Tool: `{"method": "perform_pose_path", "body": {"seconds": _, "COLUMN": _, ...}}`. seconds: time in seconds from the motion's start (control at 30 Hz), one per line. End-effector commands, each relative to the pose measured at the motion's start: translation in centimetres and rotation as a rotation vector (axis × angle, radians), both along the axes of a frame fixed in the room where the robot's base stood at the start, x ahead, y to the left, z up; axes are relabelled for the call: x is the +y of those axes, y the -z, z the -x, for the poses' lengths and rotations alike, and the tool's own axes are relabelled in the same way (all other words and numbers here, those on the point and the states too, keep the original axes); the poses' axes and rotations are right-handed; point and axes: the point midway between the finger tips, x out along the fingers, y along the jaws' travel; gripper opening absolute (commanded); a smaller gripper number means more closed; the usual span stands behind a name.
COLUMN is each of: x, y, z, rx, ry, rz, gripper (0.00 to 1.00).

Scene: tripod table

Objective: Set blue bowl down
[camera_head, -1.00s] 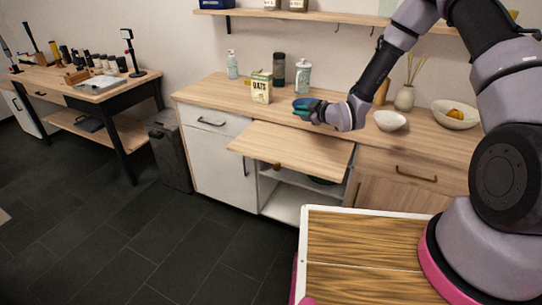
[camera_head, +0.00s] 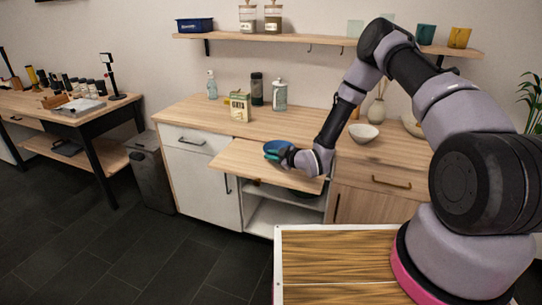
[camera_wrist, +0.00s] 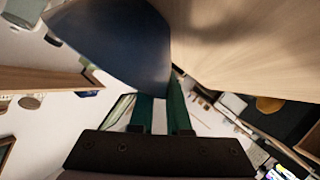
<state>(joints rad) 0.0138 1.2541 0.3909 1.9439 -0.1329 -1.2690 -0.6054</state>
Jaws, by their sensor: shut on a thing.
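The blue bowl (camera_head: 277,147) is in my gripper (camera_head: 277,154), over the pulled-out wooden board (camera_head: 240,160) at the front of the counter. In the wrist view the bowl (camera_wrist: 115,40) fills the upper left, and the green fingers of my gripper (camera_wrist: 162,105) are shut on its rim. A wooden surface (camera_wrist: 240,45) fills the upper right of that view, close to the bowl. Whether the bowl touches the board cannot be told. My gripper partly hides the bowl in the head view.
An oats box (camera_head: 239,106), a dark jar (camera_head: 256,89) and a white bottle (camera_head: 280,95) stand on the counter (camera_head: 200,112) behind. A white bowl (camera_head: 363,132) sits to the right. The board's left part is clear. An open shelf space lies beneath the board.

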Motion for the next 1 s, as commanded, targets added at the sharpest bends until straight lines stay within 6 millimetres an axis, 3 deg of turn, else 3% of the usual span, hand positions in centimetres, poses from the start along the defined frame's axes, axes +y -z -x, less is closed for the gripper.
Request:
{"method": "perform_pose_path", "body": {"seconds": 0.27, "x": 0.0, "y": 0.2, "z": 0.0, "rx": -0.002, "ry": 0.000, "rz": 0.000, "gripper": 0.00}}
{"method": "perform_pose_path", "body": {"seconds": 0.3, "x": 0.0, "y": 0.2, "z": 0.0, "rx": 0.000, "ry": -0.001, "rz": -0.001, "gripper": 0.26}}
{"method": "perform_pose_path", "body": {"seconds": 0.37, "x": 0.0, "y": 0.2, "z": 0.0, "rx": 0.000, "ry": -0.001, "rz": -0.001, "gripper": 0.45}}
{"method": "perform_pose_path", "body": {"seconds": 0.73, "x": 0.0, "y": -0.3, "z": 0.0, "rx": -0.002, "ry": -0.001, "rz": -0.001, "gripper": 0.45}}
{"method": "perform_pose_path", "body": {"seconds": 1.0, "x": -3.1, "y": -1.6, "z": 3.2, "rx": 0.002, "ry": 0.002, "rz": 0.000, "gripper": 0.45}}
